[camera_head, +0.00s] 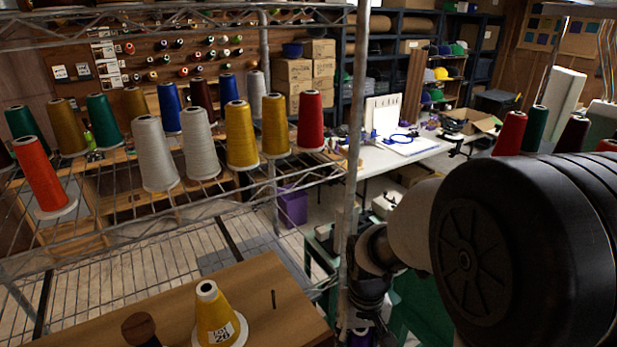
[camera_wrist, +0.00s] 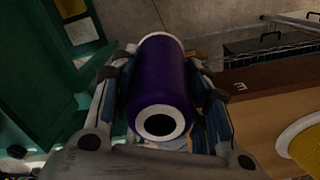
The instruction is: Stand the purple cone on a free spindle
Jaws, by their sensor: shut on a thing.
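The purple cone (camera_wrist: 158,85) lies lengthwise between the fingers of my gripper (camera_wrist: 163,70) in the wrist view. Its dark-holed, white-ringed end faces the camera. In the head view only a bit of purple (camera_head: 360,338) shows below my gripper (camera_head: 366,300), at the bottom edge. The gripper is right of a wooden board (camera_head: 262,275). On the board stand a yellow cone (camera_head: 216,312) with a label and a dark brown round-topped piece (camera_head: 140,328); I cannot tell if that is a spindle. A short dark mark is on the board's right part. No bare spindle shows clearly.
A wire shelf (camera_head: 110,240) with several thread cones stands behind the board. Its metal post (camera_head: 356,130) rises close to my arm. A green frame (camera_wrist: 80,50) is left of the gripper in the wrist view. A white worktable (camera_head: 400,152) is farther back.

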